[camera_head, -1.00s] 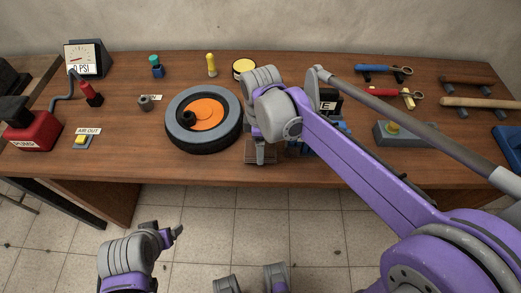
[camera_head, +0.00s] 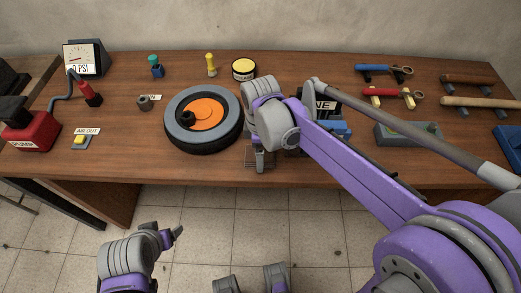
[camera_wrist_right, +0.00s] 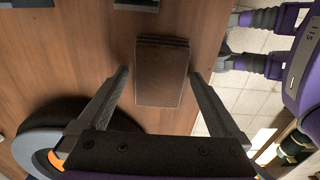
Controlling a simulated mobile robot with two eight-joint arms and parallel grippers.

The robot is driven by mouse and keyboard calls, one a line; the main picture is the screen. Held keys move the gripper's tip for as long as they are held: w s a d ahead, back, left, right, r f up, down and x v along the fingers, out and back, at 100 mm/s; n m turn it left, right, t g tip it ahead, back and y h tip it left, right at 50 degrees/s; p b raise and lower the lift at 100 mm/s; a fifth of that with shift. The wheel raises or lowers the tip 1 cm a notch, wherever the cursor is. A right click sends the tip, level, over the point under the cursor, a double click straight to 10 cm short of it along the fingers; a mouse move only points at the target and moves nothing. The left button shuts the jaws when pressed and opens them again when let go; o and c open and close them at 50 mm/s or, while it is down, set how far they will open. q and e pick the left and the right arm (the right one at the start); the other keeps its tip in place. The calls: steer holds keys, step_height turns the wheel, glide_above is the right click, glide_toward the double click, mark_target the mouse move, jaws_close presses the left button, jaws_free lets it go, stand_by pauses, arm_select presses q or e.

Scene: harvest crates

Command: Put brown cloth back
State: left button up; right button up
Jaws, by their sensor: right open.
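The brown cloth (camera_wrist_right: 162,92) shows in the right wrist view as a flat, dark brown folded stack on the wooden table. My right gripper (camera_wrist_right: 160,77) is open, with one finger on each side of the cloth and a gap to both. In the head view my right gripper (camera_head: 260,160) points down near the table's front edge and covers most of the cloth (camera_head: 250,163). My left gripper (camera_head: 176,234) is low in the head view, in front of the table over the floor; its jaw opening is unclear.
A wheel with an orange hub (camera_head: 203,117) lies just left of my right gripper. A yellow-topped tin (camera_head: 244,69) stands behind. A blue item (camera_head: 338,129) and a grey box (camera_head: 408,134) are to the right, partly behind my arm. The table's front edge (camera_head: 220,182) is close.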

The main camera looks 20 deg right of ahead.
step_height(320, 180, up, 12)
steer(key=p, duration=0.1)
steer(key=s+d+f+m+t, duration=0.1)
steer(key=s+f+m, duration=0.1)
steer(key=s+d+f+m+t, duration=0.1)
steer(key=s+f+m, duration=0.1)
steer(key=s+m, duration=0.1)
steer(key=s+d+f+m, duration=0.2)
steer(key=s+m, duration=0.1)
steer(key=shift+s+d+t, duration=0.1)
steer(key=shift+s+t, duration=0.15)
steer(key=shift+t, duration=0.15)
steer(key=s+d+f+m+t, duration=0.2)
steer(key=s+f+m, duration=0.4)
steer(key=s+f, duration=0.1)
steer(key=shift+d+m, duration=0.2)
steer(key=shift+m, duration=0.2)
